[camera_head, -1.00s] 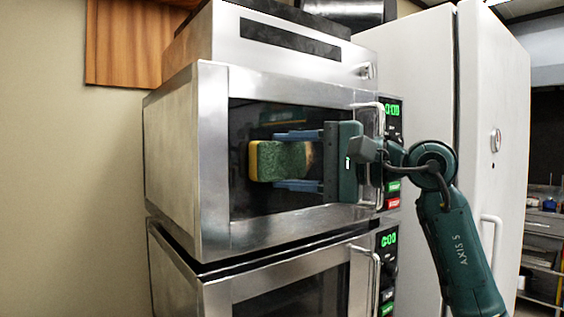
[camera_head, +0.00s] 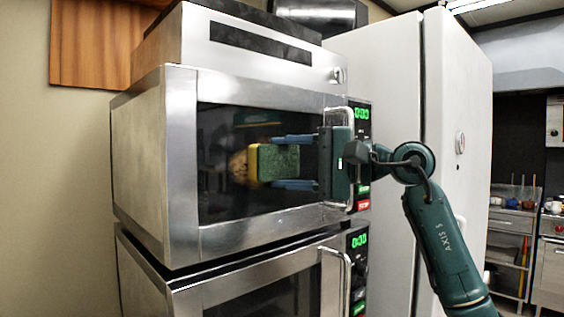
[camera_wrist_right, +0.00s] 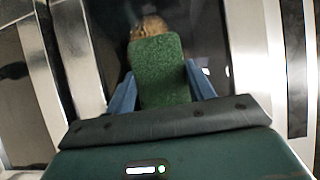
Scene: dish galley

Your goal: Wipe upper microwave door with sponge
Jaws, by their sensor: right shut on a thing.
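The upper microwave (camera_head: 180,150) has a steel frame and a dark glass door (camera_head: 220,195), which is shut. My right gripper (camera_head: 290,160) is in front of the glass, shut on a green and yellow sponge (camera_head: 278,162). In the right wrist view the sponge (camera_wrist_right: 160,75) sits between the blue fingers. Whether it touches the glass I cannot tell. A brownish smudge (camera_head: 238,166) shows on the glass just left of the sponge; the sponge hides any part behind it. The smudge also shows past the sponge's tip in the right wrist view (camera_wrist_right: 150,27). My left gripper is not in view.
The door's vertical handle (camera_head: 350,135) and the control panel are close to my right gripper. A second microwave (camera_head: 250,290) is below. A white fridge (camera_head: 400,75) stands to the right, and a wooden panel (camera_head: 100,45) hangs at the upper left.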

